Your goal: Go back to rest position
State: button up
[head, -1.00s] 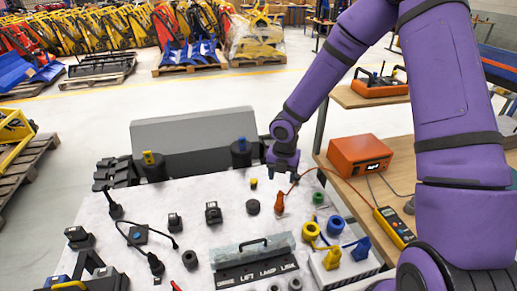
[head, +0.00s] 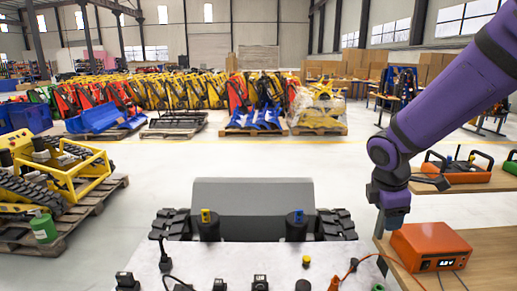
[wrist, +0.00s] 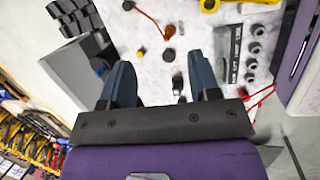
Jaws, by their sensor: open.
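My gripper (head: 379,222) hangs from my purple arm at the right in the head view, above the gap between the white work table (head: 150,262) and the wooden bench. In the wrist view my gripper (wrist: 160,85) shows two dark blue fingers spread apart. Nothing is between them. Beyond the fingers lies the white table with several small parts, out of their reach. An orange plug (head: 334,284) with a red cable lies on the table and shows in the wrist view too (wrist: 169,32).
An orange 12 V supply box (head: 430,245) sits on the wooden bench (head: 490,245) at the right. Pallets of machines (head: 60,200) line the left and back. The floor between is clear.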

jog(key=s+r+m+t+y, duration=0.1)
jog(key=s+r+m, duration=0.6)
jog(key=s, duration=0.3)
jog(key=s+r+m+t+y, duration=0.1)
jog(key=s+r+m+t, duration=0.1)
jog(key=s+r+m, duration=0.5)
jog(key=shift+s+d+r+m+y, duration=0.3)
jog(key=shift+s+m+y, duration=0.1)
jog(key=shift+s+m, duration=1.15)
